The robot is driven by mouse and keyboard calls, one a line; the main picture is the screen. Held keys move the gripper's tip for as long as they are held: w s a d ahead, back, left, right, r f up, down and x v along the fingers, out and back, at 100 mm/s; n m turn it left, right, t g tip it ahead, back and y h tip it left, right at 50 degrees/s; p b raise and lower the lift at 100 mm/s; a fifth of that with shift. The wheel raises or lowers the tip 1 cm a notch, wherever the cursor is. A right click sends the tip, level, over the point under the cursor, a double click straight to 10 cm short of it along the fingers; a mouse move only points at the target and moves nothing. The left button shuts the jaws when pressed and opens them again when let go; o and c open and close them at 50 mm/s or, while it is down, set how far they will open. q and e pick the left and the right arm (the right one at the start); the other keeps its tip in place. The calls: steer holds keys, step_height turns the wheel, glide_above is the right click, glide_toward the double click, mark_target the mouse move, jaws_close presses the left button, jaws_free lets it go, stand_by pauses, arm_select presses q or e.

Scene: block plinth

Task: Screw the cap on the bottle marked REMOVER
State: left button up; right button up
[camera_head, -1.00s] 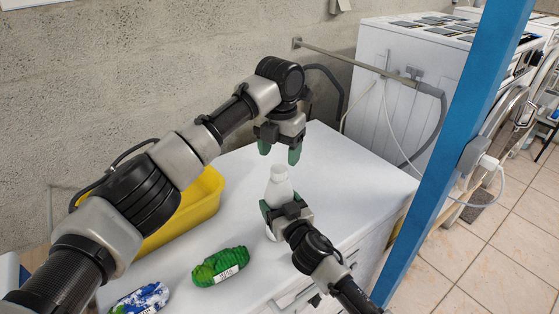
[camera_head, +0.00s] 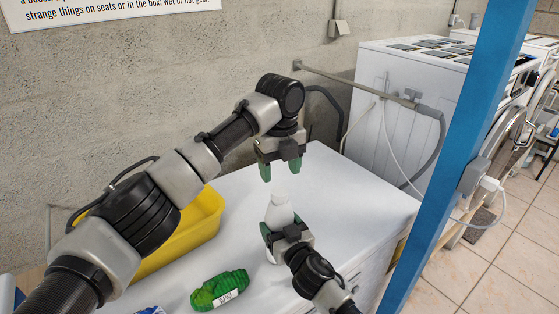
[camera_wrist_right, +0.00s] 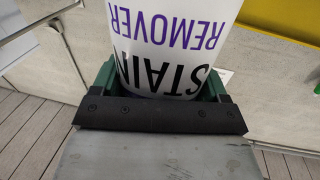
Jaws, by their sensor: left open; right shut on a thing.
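The white bottle (camera_head: 279,214) stands upright above the white top in the head view. In the right wrist view the bottle (camera_wrist_right: 130,50) fills the upper middle, its words STAIN REMOVER reading upside down. My right gripper (camera_head: 283,230) is shut around its body; the green fingers (camera_wrist_right: 155,85) flank it.
A yellow bin (camera_head: 205,222) stands left of the bottle, partly behind my left arm. A green packet (camera_head: 219,290) lies in front on the white top (camera_head: 335,185). A blue post (camera_head: 450,150) rises at right, before a white machine (camera_head: 400,95). A concrete wall is behind.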

mark_target(279, 191)
arm_select(q)
steer(key=n, duration=0.4)
steer(key=shift+r, duration=0.15)
steer(key=n, duration=0.4)
steer(key=shift+r, duration=0.15)
steer(key=n, duration=0.6)
steer(key=shift+r, duration=0.2)
steer(key=n, duration=0.4)
steer(key=shift+r, duration=0.1)
steer(key=n, duration=0.4)
steer(key=shift+s+r, duration=0.1)
steer(key=shift+r, duration=0.05)
steer(key=n, duration=0.7)
steer(key=shift+r, duration=0.2)
steer(key=shift+f, duration=4)
